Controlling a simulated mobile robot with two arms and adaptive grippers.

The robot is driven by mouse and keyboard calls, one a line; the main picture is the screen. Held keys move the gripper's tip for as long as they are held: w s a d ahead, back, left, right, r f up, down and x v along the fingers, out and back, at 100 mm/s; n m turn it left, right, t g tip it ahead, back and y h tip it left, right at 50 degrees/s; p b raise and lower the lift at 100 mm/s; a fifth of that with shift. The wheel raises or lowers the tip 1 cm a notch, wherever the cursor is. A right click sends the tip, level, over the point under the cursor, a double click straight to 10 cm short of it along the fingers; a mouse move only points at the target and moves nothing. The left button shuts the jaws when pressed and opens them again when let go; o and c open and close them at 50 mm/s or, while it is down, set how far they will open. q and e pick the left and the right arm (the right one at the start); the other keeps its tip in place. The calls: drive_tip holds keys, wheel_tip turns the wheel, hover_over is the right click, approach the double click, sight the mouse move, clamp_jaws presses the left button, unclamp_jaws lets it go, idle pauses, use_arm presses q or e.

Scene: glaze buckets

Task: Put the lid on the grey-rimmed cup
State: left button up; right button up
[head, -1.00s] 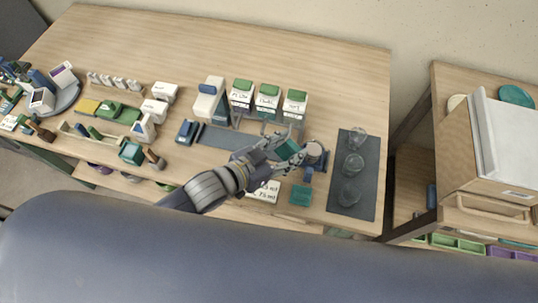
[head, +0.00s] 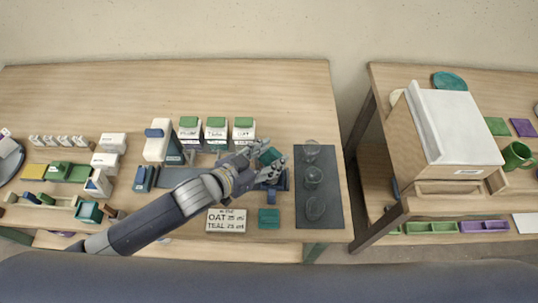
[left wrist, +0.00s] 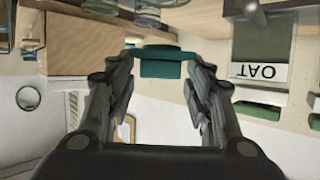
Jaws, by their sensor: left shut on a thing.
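My left gripper (head: 271,167) is shut on a small teal thing (head: 267,156) and holds it over the bench, left of the dark mat (head: 301,220). In the left wrist view the teal thing (left wrist: 160,66) sits between the fingertips, with a wide flat edge and a squarish body. I cannot tell if it is the lid. A blue stand (head: 274,185) is partly hidden under the gripper. Three clear glass vessels stand in a column on the mat, the middle one (head: 313,176) among them. I cannot make out a grey-rimmed cup. My right gripper is out of view.
Several white boxes with green tops, such as one (head: 216,128), stand behind the gripper. A teal square (head: 269,218) and a sign reading OAT (head: 226,220) lie in front. A side table with a wooden box (head: 430,150) is at the right. The back of the bench is clear.

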sight(269, 162)
use_arm(q)
wheel_tip(269, 162, down, 2)
drive_tip(key=shift+b, duration=0.75)
drive_tip(key=shift+f+b, duration=0.35)
drive_tip(key=shift+f, duration=1)
drive_tip(key=shift+f, duration=0.3)
drive_tip(key=o, duration=0.8)
drive_tip(key=shift+o, duration=0.2)
